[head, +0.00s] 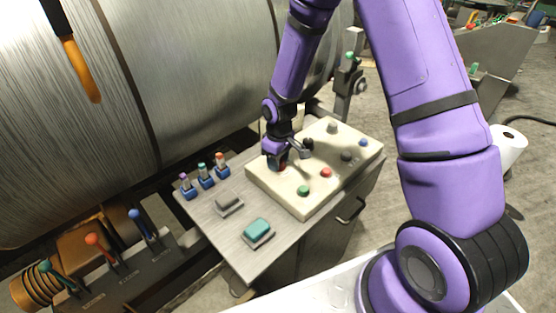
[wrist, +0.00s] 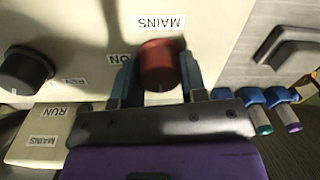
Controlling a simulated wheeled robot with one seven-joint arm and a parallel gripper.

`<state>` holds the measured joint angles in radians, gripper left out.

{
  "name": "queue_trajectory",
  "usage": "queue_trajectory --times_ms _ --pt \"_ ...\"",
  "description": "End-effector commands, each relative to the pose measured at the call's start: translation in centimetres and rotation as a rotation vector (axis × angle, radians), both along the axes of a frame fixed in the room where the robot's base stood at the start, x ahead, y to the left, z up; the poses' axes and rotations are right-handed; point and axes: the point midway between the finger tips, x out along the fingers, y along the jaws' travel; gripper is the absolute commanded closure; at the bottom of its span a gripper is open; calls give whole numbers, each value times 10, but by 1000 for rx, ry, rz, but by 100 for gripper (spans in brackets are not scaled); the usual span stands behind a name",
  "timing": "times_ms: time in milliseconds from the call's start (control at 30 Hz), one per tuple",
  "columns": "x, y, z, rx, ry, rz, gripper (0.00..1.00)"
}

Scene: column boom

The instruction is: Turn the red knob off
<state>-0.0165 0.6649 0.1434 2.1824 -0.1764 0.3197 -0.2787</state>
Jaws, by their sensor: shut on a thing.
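The red knob (wrist: 162,62) stands on a pale control panel, under an upside-down MAINS label (wrist: 159,22). An ON label (wrist: 120,58) shows just left of it. My gripper (wrist: 158,76) is shut on the red knob, one finger at each side. In the head view my gripper (head: 277,160) is at the left part of the cream control box (head: 270,192) and hides most of the knob. I cannot tell which way the knob is turned; a pale label below it is partly hidden.
A black knob (wrist: 26,70) stands left of the red one. A red button (head: 326,173), a green button (head: 303,190) and several other controls share the box. Small coloured switches (head: 205,175), a teal pedal-like button (head: 257,231) and a grey button (head: 229,202) lie left of it.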

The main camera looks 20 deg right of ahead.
Motion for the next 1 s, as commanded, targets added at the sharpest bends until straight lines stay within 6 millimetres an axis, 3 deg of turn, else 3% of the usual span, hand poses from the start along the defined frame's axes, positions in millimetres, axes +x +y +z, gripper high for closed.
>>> queue_trajectory --times_ms 500,533,633,1000 --pt "0 0 0 0 0 22 84" --pt "0 0 0 0 0 22 58" --pt "0 0 0 0 0 22 35" --pt "0 0 5 0 -1 20 35"
